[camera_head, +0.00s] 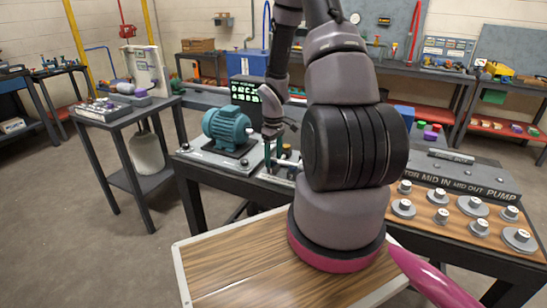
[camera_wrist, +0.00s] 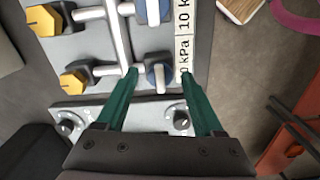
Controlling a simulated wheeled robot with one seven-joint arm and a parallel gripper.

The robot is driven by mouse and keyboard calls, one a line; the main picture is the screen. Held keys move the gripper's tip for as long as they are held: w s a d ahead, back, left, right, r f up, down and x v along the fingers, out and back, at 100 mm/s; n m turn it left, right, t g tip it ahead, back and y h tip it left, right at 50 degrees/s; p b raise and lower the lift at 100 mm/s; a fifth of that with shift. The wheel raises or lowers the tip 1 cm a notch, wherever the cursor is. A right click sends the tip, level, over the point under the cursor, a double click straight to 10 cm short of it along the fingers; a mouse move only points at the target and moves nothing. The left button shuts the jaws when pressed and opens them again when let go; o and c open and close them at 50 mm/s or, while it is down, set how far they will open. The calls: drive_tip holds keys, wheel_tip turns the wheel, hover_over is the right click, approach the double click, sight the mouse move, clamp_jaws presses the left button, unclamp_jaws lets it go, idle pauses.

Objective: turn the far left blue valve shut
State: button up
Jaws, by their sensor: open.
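In the wrist view, two round blue valves with pale grey bars sit on a grey panel. The nearer blue valve (camera_wrist: 160,77) lies between my fingertips, and the other blue valve (camera_wrist: 152,10) is cut by the top edge. I cannot tell which one is the far left valve. My gripper (camera_wrist: 160,72) is open, its green fingers on either side of the nearer valve; contact is unclear. In the head view my gripper (camera_head: 276,155) is low over the bench beside a teal motor (camera_head: 227,128), and my arm hides much of the panel.
Yellow knobs (camera_wrist: 74,80) and grey pipes stand left of the blue valves. White kPa labels (camera_wrist: 185,50) lie to their right. A wooden board with several metal knobs (camera_head: 470,208) is at the right. A side table (camera_head: 125,112) stands at the left, with open floor around it.

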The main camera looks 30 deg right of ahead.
sight(273, 160)
wheel_tip(273, 160, up, 11)
drive_tip(key=shift+f, duration=0.2)
drive_tip(key=shift+r, duration=0.1)
idle(0.5)
